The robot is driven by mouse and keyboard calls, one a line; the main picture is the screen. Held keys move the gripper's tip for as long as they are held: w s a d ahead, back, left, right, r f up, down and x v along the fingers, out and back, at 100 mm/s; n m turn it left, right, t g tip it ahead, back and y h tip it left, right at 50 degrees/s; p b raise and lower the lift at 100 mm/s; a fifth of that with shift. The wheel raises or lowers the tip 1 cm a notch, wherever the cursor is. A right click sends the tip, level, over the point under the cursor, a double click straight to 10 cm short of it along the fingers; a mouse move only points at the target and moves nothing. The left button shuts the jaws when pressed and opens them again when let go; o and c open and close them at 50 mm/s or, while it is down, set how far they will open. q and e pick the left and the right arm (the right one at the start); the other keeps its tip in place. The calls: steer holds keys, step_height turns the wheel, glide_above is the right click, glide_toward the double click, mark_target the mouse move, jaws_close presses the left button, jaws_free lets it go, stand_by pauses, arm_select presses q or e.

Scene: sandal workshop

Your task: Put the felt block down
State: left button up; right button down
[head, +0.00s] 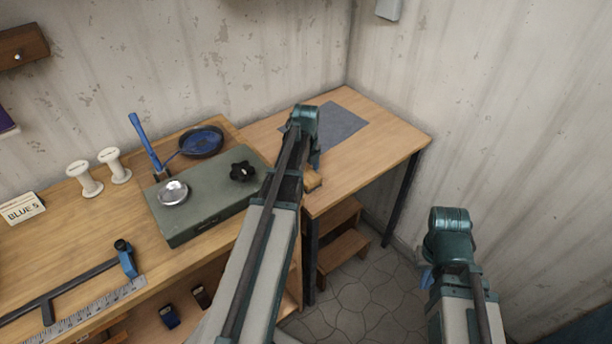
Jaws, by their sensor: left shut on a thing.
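My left gripper (314,160) is over the front left part of the right-hand table, mostly hidden behind its own arm and wrist. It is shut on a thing. A small tan block (313,181), which looks like the felt block, shows just under the gripper near the table's front edge. Most of the block is hidden, and I cannot tell whether it touches the table. My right gripper (427,279) is low at the right, over the floor and away from the tables. Its wrist hides most of it.
A grey mat (343,122) lies on the right-hand table (393,133), with bare wood around it. The left bench carries a green-grey case (205,218) with a black knob (243,171) and metal bowl (173,192), a dark pan (201,141), white spools (85,178) and a ruler (95,311).

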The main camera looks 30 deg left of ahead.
mark_target(306, 174)
arm_select(q)
steer(key=o, duration=1.2)
steer(key=shift+r, duration=0.1)
step_height(306, 174, up, 12)
steer(key=p, duration=1.2)
steer(key=shift+p, duration=0.3)
steer(key=shift+d, duration=0.1)
steer(key=s+d+n, duration=0.5)
steer(key=d+n, duration=0.1)
steer(key=d, duration=0.4)
steer(key=s+d+n, duration=0.6)
steer(key=d, duration=0.4)
steer(key=s+d+n+y, duration=0.1)
steer(key=s+d+n, duration=0.4)
steer(key=d, duration=0.5)
steer(key=shift+s+n, duration=0.25)
steer(key=shift+n, duration=0.55)
steer(key=shift+d, duration=0.1)
